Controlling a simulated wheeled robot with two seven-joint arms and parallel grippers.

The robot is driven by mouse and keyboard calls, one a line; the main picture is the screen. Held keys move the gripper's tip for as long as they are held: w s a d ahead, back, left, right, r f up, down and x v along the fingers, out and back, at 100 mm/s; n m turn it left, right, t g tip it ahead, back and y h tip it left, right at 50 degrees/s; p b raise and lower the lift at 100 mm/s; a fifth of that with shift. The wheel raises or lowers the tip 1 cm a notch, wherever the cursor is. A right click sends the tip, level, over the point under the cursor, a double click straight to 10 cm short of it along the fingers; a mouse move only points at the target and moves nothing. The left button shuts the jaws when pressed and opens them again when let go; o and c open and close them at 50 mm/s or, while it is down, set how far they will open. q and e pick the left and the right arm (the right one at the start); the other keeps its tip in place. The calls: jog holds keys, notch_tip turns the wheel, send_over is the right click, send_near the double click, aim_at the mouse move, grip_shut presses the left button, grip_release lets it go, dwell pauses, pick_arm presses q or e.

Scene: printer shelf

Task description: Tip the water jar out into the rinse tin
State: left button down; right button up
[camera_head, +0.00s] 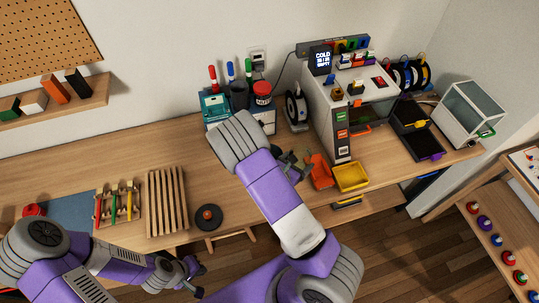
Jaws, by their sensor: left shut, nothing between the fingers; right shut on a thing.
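My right arm reaches across the middle, and its gripper (293,164) is beside an orange object (320,171) on the desk. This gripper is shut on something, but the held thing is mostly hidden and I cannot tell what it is. My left gripper (191,270) is shut and empty, low in front of the desk edge. I cannot pick out the water jar or the rinse tin with certainty. A dark cup (238,96) and a red-lidded jar (263,94) stand at the back near the wall. A yellow open bin (350,178) sits at the front edge.
A large white printer (343,105) stands right of my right gripper, with spools (405,74) and a clear-sided box (470,112) beyond. A slatted wooden rack (167,202), a pen rack (117,205) and a black disc (208,217) lie left. The desk's back left is clear.

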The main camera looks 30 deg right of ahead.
aim_at(306, 149)
jog(key=shift+r, duration=0.1)
notch_tip(306, 149, up, 5)
jog(key=p, duration=0.4)
dwell(0.4)
